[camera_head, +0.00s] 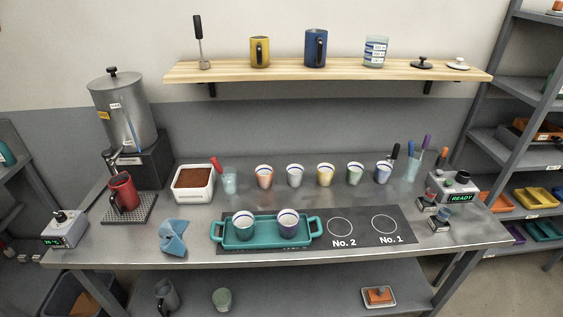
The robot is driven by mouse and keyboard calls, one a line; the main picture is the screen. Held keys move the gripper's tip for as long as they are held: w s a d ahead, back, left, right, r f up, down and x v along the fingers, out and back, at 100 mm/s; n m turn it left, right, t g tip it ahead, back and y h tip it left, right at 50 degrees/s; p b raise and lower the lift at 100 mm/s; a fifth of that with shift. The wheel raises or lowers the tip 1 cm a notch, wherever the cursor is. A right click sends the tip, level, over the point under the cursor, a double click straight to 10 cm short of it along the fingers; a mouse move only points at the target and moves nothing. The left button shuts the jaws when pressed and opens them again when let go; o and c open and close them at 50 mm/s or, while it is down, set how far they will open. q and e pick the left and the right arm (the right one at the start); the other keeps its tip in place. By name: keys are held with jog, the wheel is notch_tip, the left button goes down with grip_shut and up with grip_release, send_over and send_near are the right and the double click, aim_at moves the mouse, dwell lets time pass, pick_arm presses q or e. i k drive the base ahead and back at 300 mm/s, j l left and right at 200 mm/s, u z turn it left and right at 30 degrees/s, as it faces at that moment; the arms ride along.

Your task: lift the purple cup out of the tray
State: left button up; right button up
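The teal tray (265,242) with two end handles lies on the front of the metal table, over the left part of a dark mat. Two small pale cups with dark blue bands stand upright in it. The right cup (288,229) looks faintly purple, and I take it as the purple cup; the tint is weak at this size. The other cup (243,230) stands to its left, apart from it, and looks greyish. Neither of my grippers shows in the view.
A row of several banded cups stands behind the tray, including a yellow cup (325,177). A blue cloth (173,238) lies left of the tray. The mat (365,229) has two empty marked circles to the right. A wooden shelf (330,72) hangs above.

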aim_at(287, 219)
jog(key=i+l+u, duration=0.1)
jog(key=u, duration=0.25)
jog(key=i+l+u, duration=0.15)
jog(key=u, duration=0.2)
jog(key=i+l+u, duration=0.1)
jog(key=u, duration=0.25)
jog(key=l, duration=0.1)
